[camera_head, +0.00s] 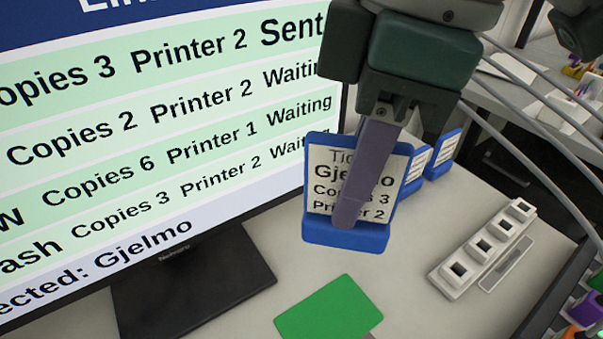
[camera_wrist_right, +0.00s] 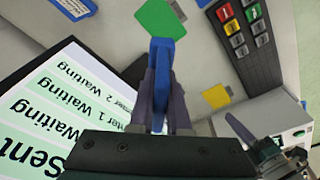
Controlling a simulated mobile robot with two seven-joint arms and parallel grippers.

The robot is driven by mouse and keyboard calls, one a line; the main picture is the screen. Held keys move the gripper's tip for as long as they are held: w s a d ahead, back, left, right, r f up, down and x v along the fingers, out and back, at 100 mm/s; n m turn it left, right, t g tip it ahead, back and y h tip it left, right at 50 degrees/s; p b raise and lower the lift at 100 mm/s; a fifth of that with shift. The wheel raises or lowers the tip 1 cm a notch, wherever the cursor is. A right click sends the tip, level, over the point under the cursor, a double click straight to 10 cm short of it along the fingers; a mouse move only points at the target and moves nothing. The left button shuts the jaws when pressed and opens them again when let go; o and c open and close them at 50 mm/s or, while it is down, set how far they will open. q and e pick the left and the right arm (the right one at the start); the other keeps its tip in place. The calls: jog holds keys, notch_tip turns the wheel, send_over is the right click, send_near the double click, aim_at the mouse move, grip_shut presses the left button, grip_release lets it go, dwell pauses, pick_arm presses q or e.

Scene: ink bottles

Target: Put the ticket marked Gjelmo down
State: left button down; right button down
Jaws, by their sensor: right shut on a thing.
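The ticket marked Gjelmo (camera_head: 322,190) is a blue holder with a white face reading "Gjelmo, Copies 3, Printer 2". My right gripper (camera_head: 352,212) is shut on it from above, and one finger covers part of the print. The ticket is nearly upright, in front of the screen and behind the green card (camera_head: 328,310). In the right wrist view the ticket (camera_wrist_right: 161,85) shows edge-on between the fingers (camera_wrist_right: 160,110). I cannot tell whether its base touches the desk.
Two other blue tickets (camera_head: 441,155) stand behind, to the right. A large monitor (camera_head: 170,150) fills the left, its stand (camera_head: 190,285) on the desk. A white strip with square openings (camera_head: 483,247) lies right. The wrist view shows a button panel (camera_wrist_right: 247,35) and a yellow square (camera_wrist_right: 217,96).

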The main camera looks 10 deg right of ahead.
notch_tip(320, 180, down, 19)
jog(key=b, duration=0.5)
jog(key=shift+r, duration=0.1)
jog(key=shift+f, duration=0.25)
jog(key=shift+f, duration=0.1)
jog(key=shift+f, duration=0.15)
jog(key=c, duration=0.9)
grip_release()
